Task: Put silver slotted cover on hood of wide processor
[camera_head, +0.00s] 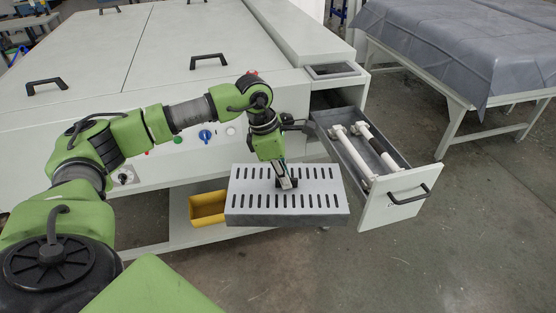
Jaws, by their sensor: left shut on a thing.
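The silver slotted cover (248,206) is a flat box-like piece with two rows of dark slots. It is held level in front of the processor, beside the open drawer. My left gripper (286,184) points down and is shut on the cover at the middle of its top; the grasped part is mostly hidden by the fingers. The wide processor (170,85) is the large white machine behind, with a flat hood (130,40) bearing black handles. My right gripper is not in view.
An open drawer (408,183) with white-handled tools juts out right of the cover. A yellow bin (206,207) sits low beneath the processor. A table with a grey sheet (470,45) stands at the right. The floor at the lower right is clear.

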